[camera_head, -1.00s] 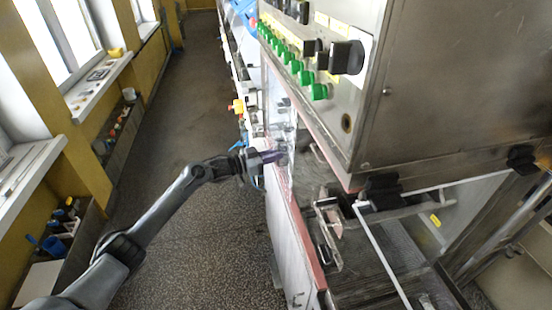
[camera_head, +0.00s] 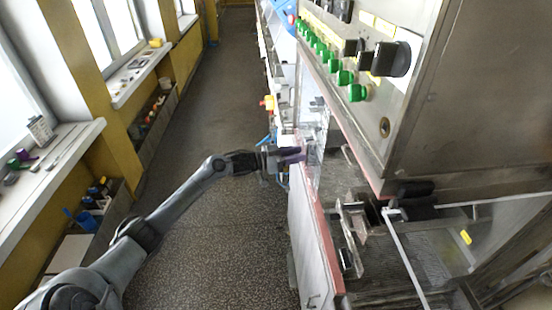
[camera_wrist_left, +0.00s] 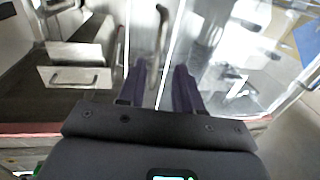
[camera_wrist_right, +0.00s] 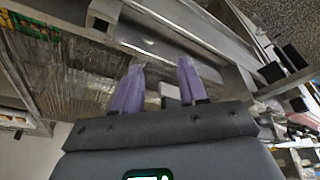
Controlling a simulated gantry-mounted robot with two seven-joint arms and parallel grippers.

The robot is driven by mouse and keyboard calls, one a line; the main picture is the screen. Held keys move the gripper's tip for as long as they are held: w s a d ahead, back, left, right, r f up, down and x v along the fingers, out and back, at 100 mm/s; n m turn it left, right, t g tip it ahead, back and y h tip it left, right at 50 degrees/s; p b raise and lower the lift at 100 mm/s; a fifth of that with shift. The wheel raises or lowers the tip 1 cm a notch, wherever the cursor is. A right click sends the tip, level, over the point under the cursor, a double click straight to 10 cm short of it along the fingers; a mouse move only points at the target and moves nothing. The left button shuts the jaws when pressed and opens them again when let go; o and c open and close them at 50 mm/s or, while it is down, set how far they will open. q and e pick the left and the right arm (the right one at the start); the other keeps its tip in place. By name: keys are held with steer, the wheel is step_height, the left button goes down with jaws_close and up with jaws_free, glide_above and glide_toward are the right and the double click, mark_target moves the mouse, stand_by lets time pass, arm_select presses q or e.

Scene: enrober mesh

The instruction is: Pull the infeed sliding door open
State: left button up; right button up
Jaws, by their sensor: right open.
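The infeed sliding door appears to be the clear panel (camera_head: 313,135) on the machine's left side in the head view; it also shows in the left wrist view (camera_wrist_left: 205,45). A slim upright metal handle (camera_wrist_left: 161,40) stands in front of that panel. My left gripper (camera_head: 298,156) reaches the panel from the aisle side. In the left wrist view its purple fingers (camera_wrist_left: 160,72) are apart, with the handle in line with the gap; contact cannot be told. My right gripper (camera_wrist_right: 160,72) shows only in its own wrist view, open, near a metal rail, with a small pale block behind the gap.
The steel control cabinet (camera_head: 465,100) with green knobs overhangs the mesh belt area. A white lower panel with a red edge (camera_head: 327,250) borders the aisle. The aisle floor (camera_head: 215,110) is clear. Window sills and shelves with small items line the left wall.

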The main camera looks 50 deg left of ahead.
arm_select(q)
steer(key=v, duration=0.8)
steer(key=shift+s+a+r, duration=0.1)
steer(key=shift+s+a, duration=0.05)
steer(key=shift+s, duration=0.1)
